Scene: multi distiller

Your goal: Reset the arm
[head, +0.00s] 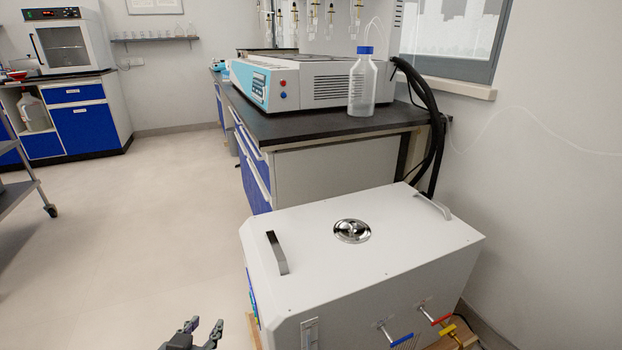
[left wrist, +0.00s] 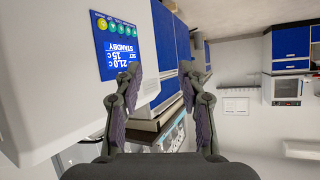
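My left gripper (head: 205,334) shows at the bottom of the head view, left of the white chiller box (head: 360,260). It is open and empty. In the left wrist view its two fingers (left wrist: 163,105) stand apart with nothing between them. A blue display panel (left wrist: 118,45) on the white box, reading STANDBY, shows behind the left finger in that view. The gripper appears apart from the box. My right gripper is not in view.
The white box has two handles and a round metal lid (head: 352,231). Behind it, a dark bench (head: 300,127) carries the distiller (head: 300,82) and a clear blue-capped bottle (head: 362,85). Black hoses (head: 437,130) hang at the right.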

